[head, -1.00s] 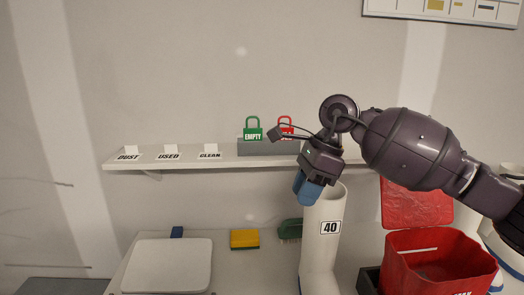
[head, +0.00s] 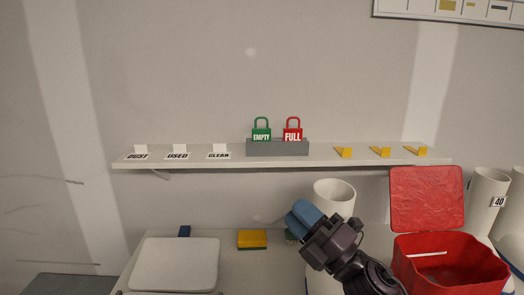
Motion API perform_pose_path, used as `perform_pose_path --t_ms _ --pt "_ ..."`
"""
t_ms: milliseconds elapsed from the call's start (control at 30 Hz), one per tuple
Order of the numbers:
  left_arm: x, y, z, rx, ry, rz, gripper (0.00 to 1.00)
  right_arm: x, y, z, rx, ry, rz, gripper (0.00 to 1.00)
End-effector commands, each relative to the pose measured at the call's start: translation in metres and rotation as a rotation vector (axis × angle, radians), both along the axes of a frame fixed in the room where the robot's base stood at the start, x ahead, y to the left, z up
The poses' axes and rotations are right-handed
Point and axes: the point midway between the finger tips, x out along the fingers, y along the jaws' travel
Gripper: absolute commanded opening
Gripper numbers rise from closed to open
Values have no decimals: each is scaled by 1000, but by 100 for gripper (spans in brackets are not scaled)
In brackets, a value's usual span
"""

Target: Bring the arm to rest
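My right gripper (head: 303,217) is low in the middle of the head view, its dark arm coming up from the bottom edge. Its blue fingers point up and to the left. They lie side by side with no gap that I can see, and nothing shows between them. It covers part of a white upright tube (head: 334,190). I cannot tell how far apart the two are. My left gripper is not in view.
Below are a white flat-topped device (head: 175,265), a yellow sponge (head: 252,239) and an open red bin (head: 450,270).

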Motion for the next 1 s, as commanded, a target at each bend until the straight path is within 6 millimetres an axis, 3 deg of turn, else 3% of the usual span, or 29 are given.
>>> perform_pose_path --t_ms 200,367,567,700,1000 --pt "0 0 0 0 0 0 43 -1 -68 -54 311 410 -257 31" --pt "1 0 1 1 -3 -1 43 -21 -117 -111 518 722 -453 31" --pt "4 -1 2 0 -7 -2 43 -76 -167 -188 748 1117 -700 31" --pt "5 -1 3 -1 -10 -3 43 -132 -190 -234 881 1378 -868 31" --pt "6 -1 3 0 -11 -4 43 -217 -205 -278 1020 1709 -1082 31"
